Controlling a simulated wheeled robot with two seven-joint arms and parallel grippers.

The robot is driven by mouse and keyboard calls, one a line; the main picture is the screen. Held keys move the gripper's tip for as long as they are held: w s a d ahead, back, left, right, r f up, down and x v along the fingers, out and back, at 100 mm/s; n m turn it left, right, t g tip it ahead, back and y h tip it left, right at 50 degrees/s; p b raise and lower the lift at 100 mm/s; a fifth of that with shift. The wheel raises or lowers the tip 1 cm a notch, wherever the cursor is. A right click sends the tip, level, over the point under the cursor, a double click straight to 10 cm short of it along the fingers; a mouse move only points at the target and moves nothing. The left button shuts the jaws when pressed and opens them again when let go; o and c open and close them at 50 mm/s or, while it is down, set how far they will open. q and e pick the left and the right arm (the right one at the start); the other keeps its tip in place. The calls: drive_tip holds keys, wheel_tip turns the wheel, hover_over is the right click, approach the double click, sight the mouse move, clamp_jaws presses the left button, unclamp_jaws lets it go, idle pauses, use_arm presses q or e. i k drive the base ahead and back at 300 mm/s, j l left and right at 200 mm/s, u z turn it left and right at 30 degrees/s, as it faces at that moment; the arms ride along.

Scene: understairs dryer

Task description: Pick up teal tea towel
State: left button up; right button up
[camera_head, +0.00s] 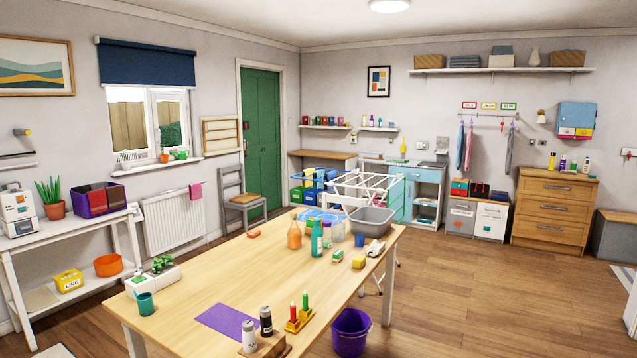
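I cannot single out the teal tea towel with certainty. A teal panel or cloth (397,201) shows behind the right side of the white drying rack (362,186); I cannot tell whether it is a towel or a cabinet door. A bluish cloth (460,147) hangs from the hook rail on the back wall, beside a pink one (469,147) and a grey one (509,150). Neither of my grippers is in view.
A wooden table (215,272) with bottles, a grey basin (369,222) and small items fills the foreground. A purple bucket (351,333) stands on the floor by its right side. Wooden floor (470,290) is clear to the right. A chair (240,198) stands near the green door (260,140).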

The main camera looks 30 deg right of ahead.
sight(320, 173)
drive_tip(key=i+j+u, duration=0.3)
drive_tip(key=i+u, duration=0.15)
drive_tip(key=i, duration=0.55)
drive_tip(key=i+l+u, duration=0.1)
drive_tip(key=i+u, duration=0.4)
drive_tip(key=i, duration=2.35)
drive_tip(key=i+l+z, duration=0.1)
drive_tip(key=i+z, duration=0.35)
drive_tip(key=i, duration=0.15)
drive_tip(key=i+j+z, duration=0.1)
drive_tip(key=i+z, duration=0.35)
drive_tip(key=i, duration=0.2)
drive_tip(key=i+j+z, duration=0.45)
drive_tip(key=i, duration=0.15)
drive_tip(key=i+l+z, duration=0.4)
drive_tip(key=i+z, duration=0.8)
drive_tip(key=i+j+z, duration=0.15)
drive_tip(key=i+z, duration=0.25)
drive_tip(key=i, duration=0.2)
drive_tip(key=i+u, duration=0.1)
drive_tip(key=i, duration=0.85)
drive_tip(key=i+l, duration=0.2)
drive_tip(key=i, duration=0.7)
drive_tip(key=j+u, duration=0.05)
